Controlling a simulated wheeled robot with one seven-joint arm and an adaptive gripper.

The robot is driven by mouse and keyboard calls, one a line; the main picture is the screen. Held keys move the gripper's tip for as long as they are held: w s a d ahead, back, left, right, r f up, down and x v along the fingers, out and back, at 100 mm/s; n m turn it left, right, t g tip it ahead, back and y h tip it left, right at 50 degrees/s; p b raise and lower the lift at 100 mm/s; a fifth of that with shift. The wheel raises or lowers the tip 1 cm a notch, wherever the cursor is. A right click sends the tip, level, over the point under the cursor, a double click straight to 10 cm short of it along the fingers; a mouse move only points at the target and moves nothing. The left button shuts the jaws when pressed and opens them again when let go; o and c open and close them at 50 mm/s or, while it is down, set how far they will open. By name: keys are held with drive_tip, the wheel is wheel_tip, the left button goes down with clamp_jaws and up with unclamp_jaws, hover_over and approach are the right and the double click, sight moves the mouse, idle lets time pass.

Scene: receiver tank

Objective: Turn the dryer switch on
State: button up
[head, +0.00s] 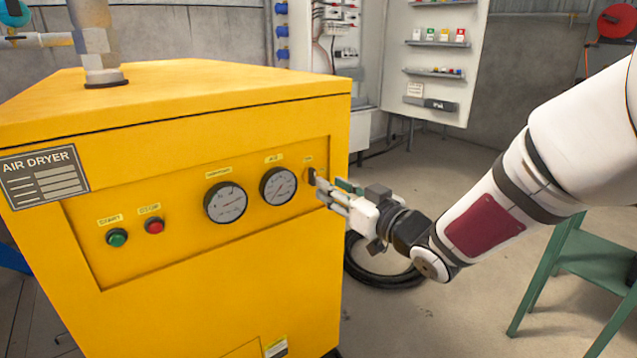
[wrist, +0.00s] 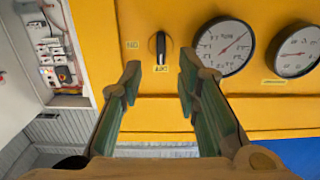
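The yellow air dryer (head: 190,260) fills the left of the head view. Its dark rotary switch (head: 311,176) sits at the right end of the front panel, partly beside my fingertips. In the wrist view, which appears upside down, the switch (wrist: 160,47) is a black knob standing vertically, with a pale stripe. Small yellow labels lie below and left of it there; their text is unclear. My gripper (head: 320,189) is at the panel in front of the switch. In the wrist view my gripper (wrist: 160,77) is open and empty, its fingers apart on either side of the knob's line.
Two round gauges (head: 252,194) are beside the switch, with a green button (head: 117,238) and a red button (head: 155,226) farther left. A black coiled hose (head: 380,272) lies on the floor. A green stand (head: 575,255) is at right. An electrical cabinet (head: 435,65) stands behind.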

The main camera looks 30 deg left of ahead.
sight(315, 177)
drive_tip(key=shift+b+x, duration=0.55)
drive_tip(key=shift+x, duration=2.55)
clamp_jaws()
